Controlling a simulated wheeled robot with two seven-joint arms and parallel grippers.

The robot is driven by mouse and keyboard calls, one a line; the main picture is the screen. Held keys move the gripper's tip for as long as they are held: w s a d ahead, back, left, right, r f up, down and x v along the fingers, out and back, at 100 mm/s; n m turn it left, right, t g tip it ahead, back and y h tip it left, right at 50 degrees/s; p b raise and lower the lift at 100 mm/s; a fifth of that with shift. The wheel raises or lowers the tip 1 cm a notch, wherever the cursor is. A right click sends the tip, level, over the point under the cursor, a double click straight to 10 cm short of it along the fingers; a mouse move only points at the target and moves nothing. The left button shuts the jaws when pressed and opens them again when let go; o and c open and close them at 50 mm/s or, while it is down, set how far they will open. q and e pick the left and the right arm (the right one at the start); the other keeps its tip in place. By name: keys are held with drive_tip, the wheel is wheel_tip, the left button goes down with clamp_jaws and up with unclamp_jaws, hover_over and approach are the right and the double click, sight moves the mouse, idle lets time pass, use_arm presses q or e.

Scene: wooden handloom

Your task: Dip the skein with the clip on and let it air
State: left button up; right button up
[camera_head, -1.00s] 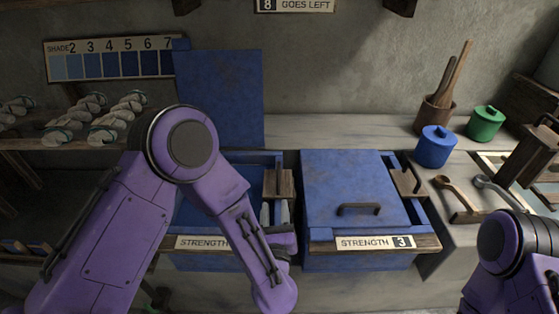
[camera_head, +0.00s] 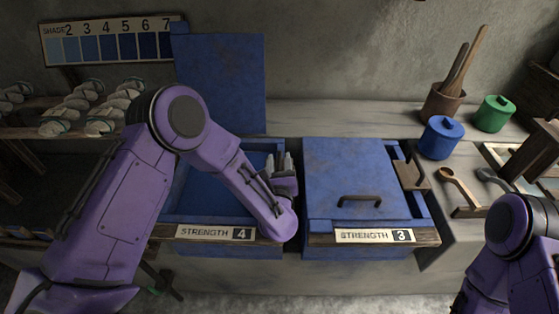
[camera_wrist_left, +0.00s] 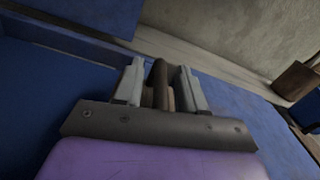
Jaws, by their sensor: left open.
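Several pale skeins (camera_head: 85,105) with greenish bands lie on the shelf at left in the head view; I cannot tell which carries a clip. The strength 4 vat (camera_head: 170,218) stands uncovered, its blue lid (camera_head: 220,85) upright behind it, with blue dye (camera_head: 205,190) inside. My left gripper (camera_head: 278,162) is over the vat's right rim, open, with no skein in it. In the left wrist view a brown wooden piece (camera_wrist_left: 160,82) shows between its fingers (camera_wrist_left: 160,75); I cannot tell if they touch it. My right gripper is out of view.
The strength 3 vat (camera_head: 340,170) beside it is covered, with a wooden block (camera_head: 411,172) on its right rim. A blue pot (camera_head: 440,138), a green pot (camera_head: 493,113) and a spoon (camera_head: 460,187) stand or lie at right. A shade chart (camera_head: 110,42) hangs on the wall.

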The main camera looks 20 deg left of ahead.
use_arm(q)
clamp_jaws()
wheel_tip(320, 180, up, 19)
drive_tip(key=p, duration=0.8)
drive_tip(key=shift+f, duration=0.15)
